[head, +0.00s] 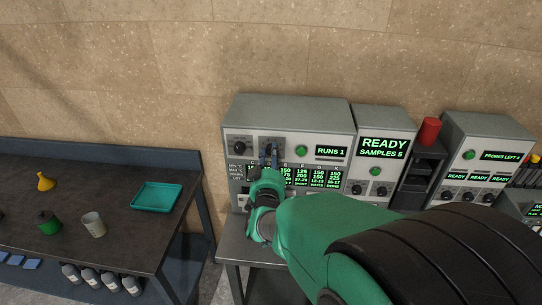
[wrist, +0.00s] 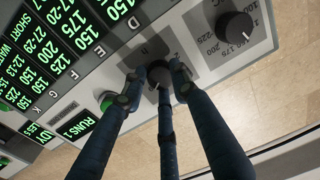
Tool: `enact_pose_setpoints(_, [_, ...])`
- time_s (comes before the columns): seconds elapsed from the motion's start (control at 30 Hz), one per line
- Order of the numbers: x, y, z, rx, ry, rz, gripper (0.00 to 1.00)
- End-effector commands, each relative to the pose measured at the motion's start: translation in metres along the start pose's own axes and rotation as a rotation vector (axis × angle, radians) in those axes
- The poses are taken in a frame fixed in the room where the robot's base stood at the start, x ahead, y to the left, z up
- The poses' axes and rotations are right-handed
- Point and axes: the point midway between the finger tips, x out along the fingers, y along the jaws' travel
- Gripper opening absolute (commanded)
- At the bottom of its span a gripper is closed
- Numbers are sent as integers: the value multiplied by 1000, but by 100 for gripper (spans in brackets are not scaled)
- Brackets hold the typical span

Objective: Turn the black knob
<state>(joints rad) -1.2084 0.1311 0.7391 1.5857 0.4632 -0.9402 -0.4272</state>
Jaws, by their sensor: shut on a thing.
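The black knob (wrist: 157,70) sits on a dark square plate on the front of the grey press unit, in the middle of the wrist view. My gripper (wrist: 156,84) is shut on it, with its dark blue fingers around the knob's sides. The fingers hide part of the knob and its markings. In the head view my gripper (head: 270,157) reaches the upper left of the unit's panel, and its fingers mostly hide this knob. A second black knob (wrist: 235,26) with a numbered scale is free beside it; it also shows in the head view (head: 239,148).
A green button (wrist: 107,100) and the RUNS 1 display (wrist: 78,126) lie close to the fingers. Lit number columns (wrist: 70,50) fill the panel below. A READY unit (head: 383,148) and a red cylinder (head: 429,131) stand to the right. A dark table (head: 110,215) is at left.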

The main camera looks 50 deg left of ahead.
Motion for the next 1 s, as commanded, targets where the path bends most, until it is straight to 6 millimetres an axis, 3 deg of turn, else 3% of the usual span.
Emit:
enact_pose_setpoints(0.37, [0, -1, 4, 111, 6, 1, 2])
enact_pose_setpoints(1.0, [0, -1, 7, 543, 27, 5, 2])
